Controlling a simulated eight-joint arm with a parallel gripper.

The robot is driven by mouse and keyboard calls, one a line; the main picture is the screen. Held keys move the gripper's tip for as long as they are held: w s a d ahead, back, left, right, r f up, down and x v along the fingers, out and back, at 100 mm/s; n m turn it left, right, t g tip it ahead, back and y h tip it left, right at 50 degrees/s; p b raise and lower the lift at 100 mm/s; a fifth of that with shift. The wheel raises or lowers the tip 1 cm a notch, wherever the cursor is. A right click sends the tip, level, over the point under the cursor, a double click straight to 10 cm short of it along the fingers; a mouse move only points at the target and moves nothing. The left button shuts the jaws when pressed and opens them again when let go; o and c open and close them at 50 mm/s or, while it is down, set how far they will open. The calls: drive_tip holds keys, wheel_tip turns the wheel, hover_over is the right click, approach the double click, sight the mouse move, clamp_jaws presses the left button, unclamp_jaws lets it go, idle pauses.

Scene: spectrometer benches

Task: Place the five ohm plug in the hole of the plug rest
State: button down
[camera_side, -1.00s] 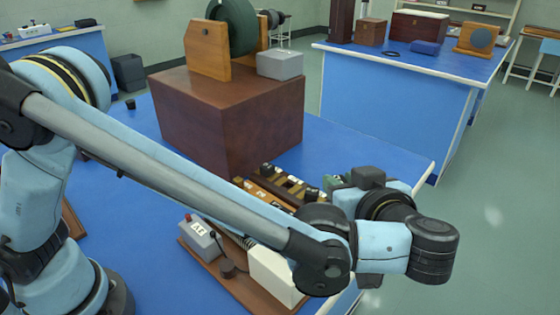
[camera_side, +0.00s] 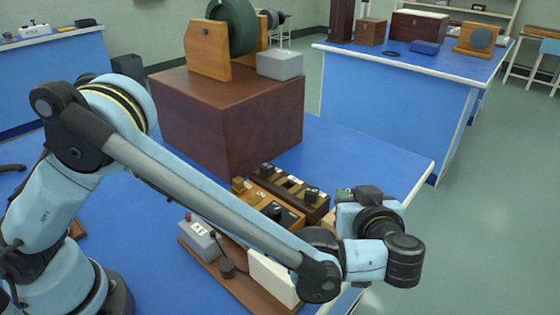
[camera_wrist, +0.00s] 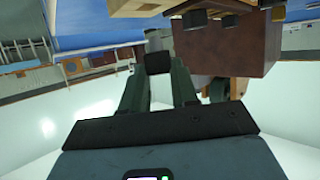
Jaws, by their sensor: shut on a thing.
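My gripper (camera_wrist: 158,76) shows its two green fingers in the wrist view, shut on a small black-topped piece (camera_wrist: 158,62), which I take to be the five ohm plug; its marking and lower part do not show. In the side view, my gripper (camera_side: 344,194) is at the right end of the arm, right of the wooden blocks, its fingers mostly hidden. A dark wooden block (camera_side: 318,207) with several black-knobbed plugs and a lighter wooden piece (camera_side: 250,194) in front of it stand on the blue bench. I cannot tell which is the plug rest; no empty hole is clear.
A large brown box (camera_side: 225,115) with a green wheel (camera_side: 232,25) and grey block (camera_side: 280,65) stands behind. A grey switch box (camera_side: 203,240) and white box (camera_side: 272,278) on a brown board are in front.

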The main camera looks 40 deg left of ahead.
drive_tip(key=shift+w+a+f, duration=0.15)
drive_tip(key=shift+w+f, duration=0.05)
drive_tip(key=shift+f, duration=1.95)
drive_tip(key=shift+f, duration=0.15)
drive_tip(key=c, duration=0.9)
unclamp_jaws()
drive_tip(key=shift+o, duration=0.2)
drive_tip(key=shift+s+d+r, duration=0.15)
drive_tip(key=shift+d+r, duration=0.05)
drive_tip(key=shift+r, duration=0.05)
drive_tip(key=v, duration=1.1)
drive_tip(key=shift+s+d, duration=0.2)
drive_tip(key=shift+r, duration=0.1)
